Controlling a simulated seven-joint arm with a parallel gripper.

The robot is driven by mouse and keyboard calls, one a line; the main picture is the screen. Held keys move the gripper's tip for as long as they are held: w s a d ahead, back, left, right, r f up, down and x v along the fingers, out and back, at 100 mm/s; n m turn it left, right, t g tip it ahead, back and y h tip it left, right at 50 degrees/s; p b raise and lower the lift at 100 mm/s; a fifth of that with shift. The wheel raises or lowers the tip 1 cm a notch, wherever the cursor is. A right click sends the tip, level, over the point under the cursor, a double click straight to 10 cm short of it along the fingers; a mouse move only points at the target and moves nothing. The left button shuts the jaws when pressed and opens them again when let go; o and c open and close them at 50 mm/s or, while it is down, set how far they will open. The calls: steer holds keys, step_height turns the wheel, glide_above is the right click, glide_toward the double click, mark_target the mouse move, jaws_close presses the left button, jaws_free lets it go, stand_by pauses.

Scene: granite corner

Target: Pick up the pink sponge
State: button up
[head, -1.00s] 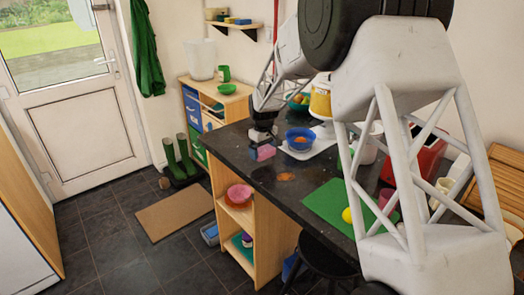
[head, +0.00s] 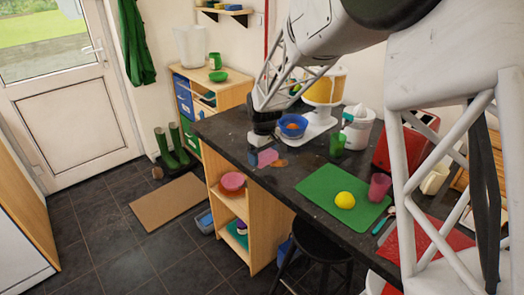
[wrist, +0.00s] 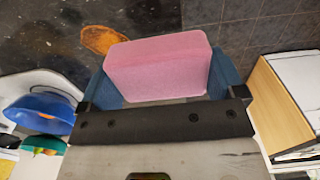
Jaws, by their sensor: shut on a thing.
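The pink sponge (head: 267,157) is at the left part of the dark counter, beside an orange-brown patch. My gripper (head: 258,150) is at the sponge, pointing down. In the wrist view the sponge (wrist: 158,68) sits between the two blue fingers of my gripper (wrist: 160,85), with one finger on each side, and the gripper is shut on it. The sponge's lower part is hidden by the gripper body there. I cannot tell whether the sponge touches the counter or is held just above it.
A blue bowl (head: 292,126) stands on the white mixer base behind the gripper. The orange-brown patch (head: 279,163) lies close by. A green board (head: 322,203) with a yellow lemon (head: 345,200), a green cup (head: 337,145) and a pink cup (head: 379,187) are to the right. The counter's front edge is near.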

steer(key=shift+s+d, duration=0.1)
steer(key=shift+s, duration=0.2)
stand_by(0.4)
steer(key=shift+o, duration=1.2)
steer(key=shift+c, duration=0.6)
steer(key=w+d+r, duration=0.1)
steer(key=w+r, duration=0.2)
steer(key=w, duration=0.5)
steer(key=shift+w+d, duration=0.15)
steer(key=shift+d, duration=0.25)
steer(key=shift+f, duration=0.1)
